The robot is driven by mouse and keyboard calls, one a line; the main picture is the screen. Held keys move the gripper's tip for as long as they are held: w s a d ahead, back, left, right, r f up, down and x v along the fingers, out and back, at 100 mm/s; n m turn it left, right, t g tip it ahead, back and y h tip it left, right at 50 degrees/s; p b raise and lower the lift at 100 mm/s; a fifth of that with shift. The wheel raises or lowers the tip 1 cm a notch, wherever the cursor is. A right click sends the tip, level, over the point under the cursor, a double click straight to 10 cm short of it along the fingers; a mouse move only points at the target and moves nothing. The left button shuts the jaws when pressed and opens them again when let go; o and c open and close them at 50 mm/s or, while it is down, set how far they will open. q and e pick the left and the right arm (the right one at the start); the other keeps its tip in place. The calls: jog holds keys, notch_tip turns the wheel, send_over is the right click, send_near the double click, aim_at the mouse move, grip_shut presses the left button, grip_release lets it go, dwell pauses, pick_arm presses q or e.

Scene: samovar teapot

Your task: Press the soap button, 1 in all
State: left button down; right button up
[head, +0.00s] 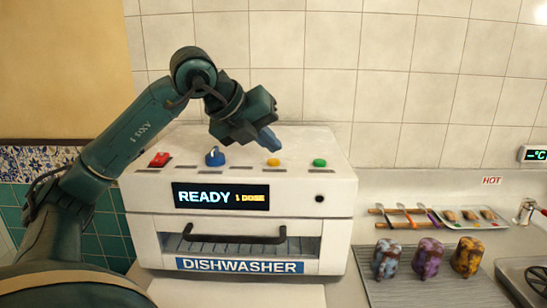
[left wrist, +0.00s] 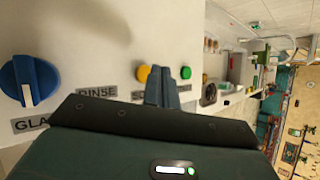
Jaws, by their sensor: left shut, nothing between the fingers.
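The white dishwasher (head: 335,230) stands against the tiled wall, and its display (head: 221,197) reads "READY 1 DOSE". On its top panel sit a red switch (head: 159,159), a blue knob (head: 215,157), a yellow button (head: 273,162) and a green button (head: 320,162). The yellow button (left wrist: 143,73) also shows in the left wrist view, above a label starting "SO" that my fingers partly cover. My left gripper (head: 269,142) is shut and empty, its blue fingertips above and just behind the yellow button in the head view. I cannot tell whether they touch it. My right gripper is not in view.
The blue knob (left wrist: 30,82) stands left of the fingers in the left wrist view. Right of the dishwasher, several patterned cups (head: 427,258) stand on a ribbed tray (head: 415,292), with a plate of food behind. The dishwasher handle (head: 232,238) sticks out in front.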

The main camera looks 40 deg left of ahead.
aim_at(269, 161)
pick_arm(q)
notch_tip(269, 161, up, 5)
jog(key=p, duration=0.5)
dwell(0.8)
